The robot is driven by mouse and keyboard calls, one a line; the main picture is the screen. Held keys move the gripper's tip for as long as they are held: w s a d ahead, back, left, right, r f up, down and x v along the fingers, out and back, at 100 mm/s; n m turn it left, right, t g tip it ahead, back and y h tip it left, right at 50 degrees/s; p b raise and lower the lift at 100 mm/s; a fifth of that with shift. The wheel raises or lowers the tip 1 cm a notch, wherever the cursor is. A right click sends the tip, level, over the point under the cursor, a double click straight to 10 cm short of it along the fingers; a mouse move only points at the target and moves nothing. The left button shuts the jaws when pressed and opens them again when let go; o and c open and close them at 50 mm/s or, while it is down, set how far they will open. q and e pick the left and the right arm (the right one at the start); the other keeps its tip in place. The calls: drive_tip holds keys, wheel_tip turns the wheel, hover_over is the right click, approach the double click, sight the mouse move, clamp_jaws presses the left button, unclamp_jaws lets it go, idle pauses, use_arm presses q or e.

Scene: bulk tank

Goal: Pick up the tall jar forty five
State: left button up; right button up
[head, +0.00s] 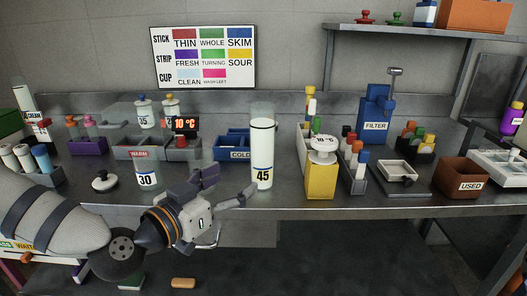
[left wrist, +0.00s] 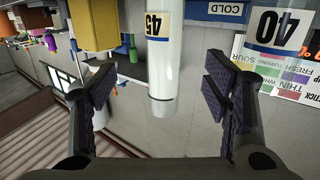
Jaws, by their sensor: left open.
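The tall jar forty five (head: 262,150) stands upright on the steel bench in the head view, white inside clear walls, with a "45" label low on its front. In the left wrist view, the picture is turned over and the jar (left wrist: 164,65) hangs from the top, between my fingers in the picture. My left gripper (head: 228,184) is open and empty, just left of and in front of the jar's lower part. Its two dark finger pads are spread wide in the left wrist view (left wrist: 158,90). I see no contact with the jar. My right gripper is not in view.
A jar labelled 40 (left wrist: 281,30) shows in the left wrist view. The blue COLD tray (head: 231,146) is behind left. A yellow container (head: 321,180) stands to the right of jar forty five, with a gap between.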

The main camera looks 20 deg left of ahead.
sight(256, 159)
use_arm(q)
drive_tip(key=x, duration=0.4)
drive_tip(key=b+x, duration=0.1)
drive_tip(key=x, duration=0.3)
drive_tip(key=b+x, duration=0.1)
drive_tip(key=x, duration=0.3)
drive_tip(key=shift+w+a+r, duration=0.25)
drive_tip(key=shift+w+r, duration=0.1)
drive_tip(key=shift+r, duration=0.1)
drive_tip(key=shift+c, duration=0.8)
clamp_jaws()
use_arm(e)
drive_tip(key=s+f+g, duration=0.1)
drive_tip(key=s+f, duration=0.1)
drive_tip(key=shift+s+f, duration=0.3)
use_arm(q)
drive_tip(key=shift+r, duration=0.2)
